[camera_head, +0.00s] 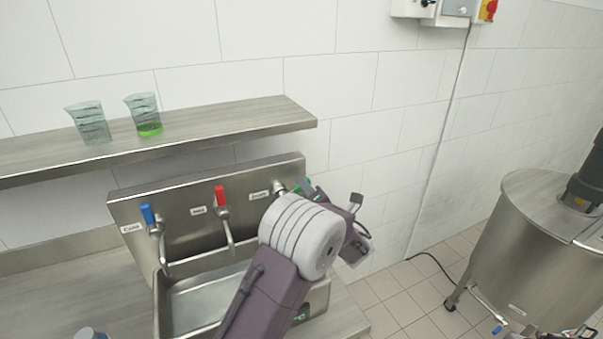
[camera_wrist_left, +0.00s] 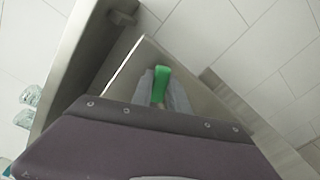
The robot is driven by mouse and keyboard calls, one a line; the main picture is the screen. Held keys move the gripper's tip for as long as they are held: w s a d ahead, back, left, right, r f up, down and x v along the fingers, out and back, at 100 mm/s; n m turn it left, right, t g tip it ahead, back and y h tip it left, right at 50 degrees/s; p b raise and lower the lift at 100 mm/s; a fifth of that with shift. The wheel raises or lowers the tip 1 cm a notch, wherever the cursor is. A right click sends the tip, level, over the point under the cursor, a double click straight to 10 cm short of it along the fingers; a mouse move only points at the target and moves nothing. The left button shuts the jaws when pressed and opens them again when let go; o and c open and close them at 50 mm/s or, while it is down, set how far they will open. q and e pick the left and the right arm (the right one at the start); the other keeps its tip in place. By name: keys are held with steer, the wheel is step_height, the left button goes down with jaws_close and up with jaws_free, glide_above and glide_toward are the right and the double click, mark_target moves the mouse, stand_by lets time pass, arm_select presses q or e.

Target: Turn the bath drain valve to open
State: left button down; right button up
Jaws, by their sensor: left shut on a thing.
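The steel bath (camera_head: 170,298) has a back panel with a blue-handled tap (camera_head: 147,214), a red-handled tap (camera_head: 220,196) and a drain valve (camera_head: 279,188) at its right end. The valve's green handle (camera_wrist_left: 161,84) shows between my left gripper's fingers in the left wrist view. My left gripper (camera_head: 306,186) is at the panel's right end, shut on the green handle. My arm hides part of the bath and most of the handle in the head view. My right gripper is not in view.
A shelf (camera_head: 220,128) above the bath holds a clear beaker (camera_head: 90,124) and a beaker with green liquid (camera_head: 145,115). A large steel tank (camera_head: 530,240) stands at the right. Tiled floor (camera_head: 400,300) lies between bath and tank.

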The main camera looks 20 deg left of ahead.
arm_select(q)
steer(key=f+m+p, duration=0.2)
steer(key=m+p, duration=0.1)
steer(key=f+m+p, duration=0.1)
steer(key=m, duration=0.1)
steer(key=shift+w+d+f+p, duration=0.1)
steer(key=shift+w+d+p, duration=0.15)
steer(key=shift+d+p, duration=0.1)
steer(key=shift+f+m, duration=0.15)
steer(key=shift+m, duration=0.15)
steer(key=c, duration=1.3)
jaws_free()
steer(key=shift+d, duration=0.1)
